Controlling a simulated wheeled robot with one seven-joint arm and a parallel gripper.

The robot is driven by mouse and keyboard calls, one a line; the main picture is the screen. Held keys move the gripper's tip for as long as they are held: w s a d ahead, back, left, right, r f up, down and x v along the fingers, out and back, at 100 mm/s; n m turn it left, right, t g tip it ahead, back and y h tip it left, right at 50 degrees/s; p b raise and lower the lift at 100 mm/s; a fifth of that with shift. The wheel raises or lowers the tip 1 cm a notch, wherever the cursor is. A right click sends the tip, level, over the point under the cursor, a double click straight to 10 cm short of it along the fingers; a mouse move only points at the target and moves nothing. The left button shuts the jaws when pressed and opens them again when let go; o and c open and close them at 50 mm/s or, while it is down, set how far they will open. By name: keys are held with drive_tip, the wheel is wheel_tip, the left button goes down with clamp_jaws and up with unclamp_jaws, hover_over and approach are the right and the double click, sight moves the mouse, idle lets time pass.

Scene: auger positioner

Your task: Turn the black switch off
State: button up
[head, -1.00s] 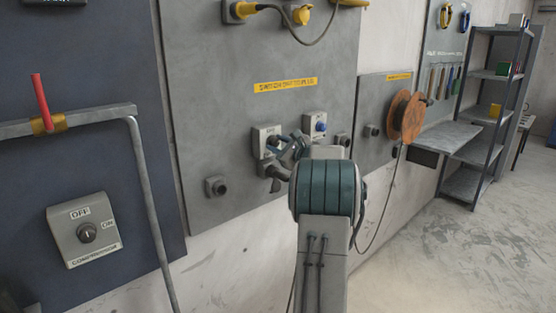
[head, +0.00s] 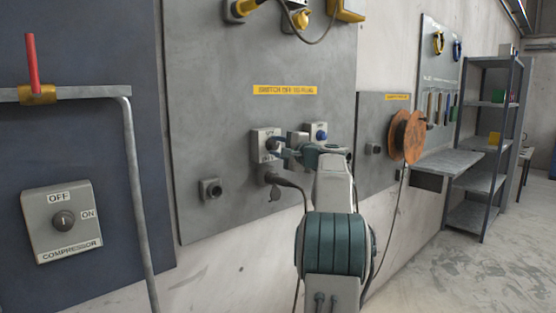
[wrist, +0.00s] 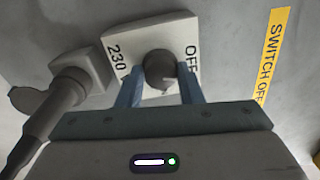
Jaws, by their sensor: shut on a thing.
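The black switch is a round knob (wrist: 159,70) on a pale switch box (wrist: 128,38) fixed to the grey wall panel. The box also shows in the head view (head: 259,146). In the wrist view the label "OFF" is right of the knob and "230" is left of it. My gripper (wrist: 161,88) has its two blue fingers on either side of the knob, shut on it. In the head view my gripper (head: 277,147) reaches the box from the right and partly hides the knob. I cannot tell exactly which way the knob points.
A grey plug with a cable (wrist: 62,95) sits in a socket beside the box. A blue-knobbed box (head: 317,131) is close to its right. A yellow label (head: 285,90) is above. A compressor switch (head: 62,220) and pipe (head: 145,200) are at left.

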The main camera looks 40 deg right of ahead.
drive_tip(key=shift+r+n+b, duration=0.25)
drive_tip(key=shift+n+b, duration=0.85)
drive_tip(key=shift+n, duration=0.4)
drive_tip(key=shift+r, duration=0.1)
drive_tip(key=o, duration=0.9)
drive_tip(key=shift+f, duration=0.2)
drive_tip(key=shift+s+f, duration=0.1)
drive_tip(key=shift+s, duration=0.1)
drive_tip(key=s, duration=0.4)
drive_tip(key=s+b, duration=0.1)
drive_tip(key=s, duration=0.4)
drive_tip(key=s+d+b, duration=0.1)
drive_tip(key=s, duration=0.3)
drive_tip(key=shift+s+f, duration=0.15)
